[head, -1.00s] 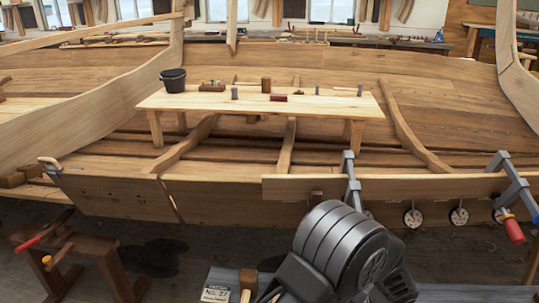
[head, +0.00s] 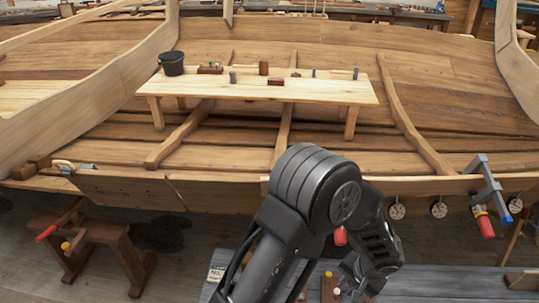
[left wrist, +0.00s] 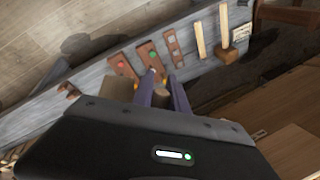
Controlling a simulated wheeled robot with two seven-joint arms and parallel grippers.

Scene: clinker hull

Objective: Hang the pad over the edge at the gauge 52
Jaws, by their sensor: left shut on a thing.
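In the head view my left arm hides much of the gripper (head: 358,272). Round dial gauges (head: 397,211) hang below the plank edge (head: 420,187); their numbers are too small to read. My right gripper is not in view.
A clamp (head: 484,190) with a red handle grips the plank among the gauges. A wooden table (head: 250,88) with a black bucket (head: 171,63) stands inside the hull. A brown trestle (head: 95,243) stands at left. The wrist view shows a wooden block (left wrist: 228,55) on the bench.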

